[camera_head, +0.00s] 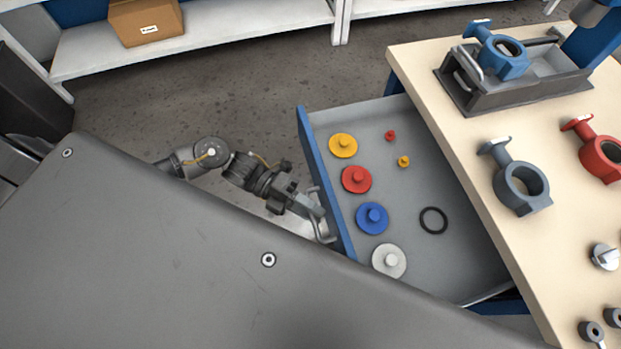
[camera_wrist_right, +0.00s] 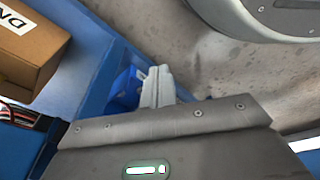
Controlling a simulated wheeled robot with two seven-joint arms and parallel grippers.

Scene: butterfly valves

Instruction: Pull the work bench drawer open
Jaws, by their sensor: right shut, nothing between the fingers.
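The work bench drawer (camera_head: 465,255) is pulled far out from under the bench top. Its blue front panel (camera_head: 319,170) faces left, with a light grey bar handle (camera_head: 323,228) on it. My left gripper (camera_head: 316,207) is at this handle, with its fingers across the bar and closed on it. In the right wrist view, my right gripper (camera_wrist_right: 157,86) is shut and empty, its fingers together over a blue surface. It is not seen in the head view.
The drawer holds yellow, red, blue and white discs (camera_head: 343,146), small knobs and a black ring (camera_head: 433,220). The bench top (camera_head: 440,70) carries valve bodies and a grey fixture (camera_head: 520,80). A shelf with a cardboard box (camera_head: 146,20) stands behind. Floor left of the drawer is clear.

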